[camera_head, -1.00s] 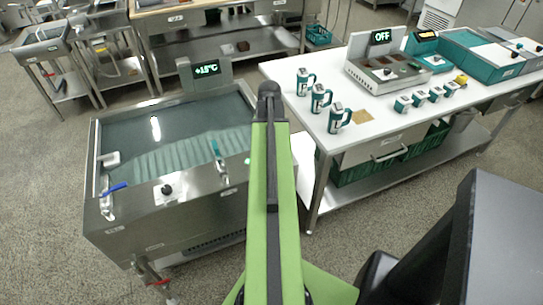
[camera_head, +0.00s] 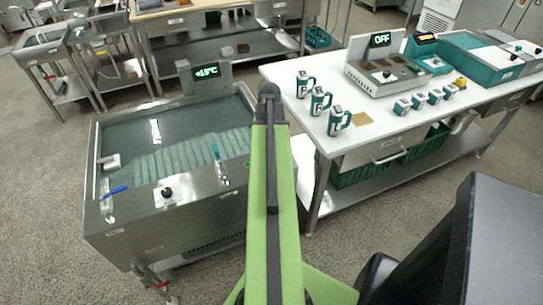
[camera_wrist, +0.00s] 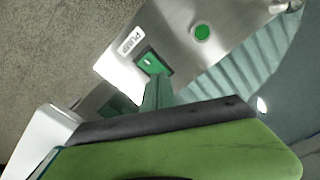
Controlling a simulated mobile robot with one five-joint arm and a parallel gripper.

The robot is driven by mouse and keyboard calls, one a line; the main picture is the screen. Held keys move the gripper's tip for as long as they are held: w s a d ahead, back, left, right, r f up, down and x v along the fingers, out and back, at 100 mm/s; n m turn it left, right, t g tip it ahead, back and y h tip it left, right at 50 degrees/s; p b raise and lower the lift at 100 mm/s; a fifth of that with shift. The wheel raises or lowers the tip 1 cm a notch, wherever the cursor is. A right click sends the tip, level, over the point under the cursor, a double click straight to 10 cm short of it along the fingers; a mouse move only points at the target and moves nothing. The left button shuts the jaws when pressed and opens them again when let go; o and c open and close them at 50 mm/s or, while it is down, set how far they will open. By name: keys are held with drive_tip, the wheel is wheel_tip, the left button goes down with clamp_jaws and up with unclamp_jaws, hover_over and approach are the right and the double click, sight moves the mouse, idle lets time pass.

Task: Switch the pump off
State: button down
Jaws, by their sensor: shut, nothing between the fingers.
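The pump switch (camera_wrist: 153,62) is a green rocker in a dark frame beside a label reading PUMP (camera_wrist: 131,41), on the steel front of the tank, in the wrist view. A round green lamp (camera_wrist: 202,32) is lit next to it. My gripper (camera_wrist: 157,88) is shut and empty, its dark green tip right at the lower edge of the switch; I cannot tell whether it touches. In the head view the tank (camera_head: 150,225) stands left of my arm, and my arm hides the gripper and the switch.
The tank holds water and ribbed plates, with a display (camera_head: 207,72) at its back and a blue-handled valve (camera_head: 113,190) at its left. A white bench (camera_head: 320,150) with mugs (camera_head: 320,100) and a machine reading OFF (camera_head: 385,70) stands close on the right. Floor is free at front left.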

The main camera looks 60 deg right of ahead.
wheel_tip(320, 180, up, 6)
drive_tip(key=p, duration=0.5)
drive_tip(key=shift+f, duration=0.15)
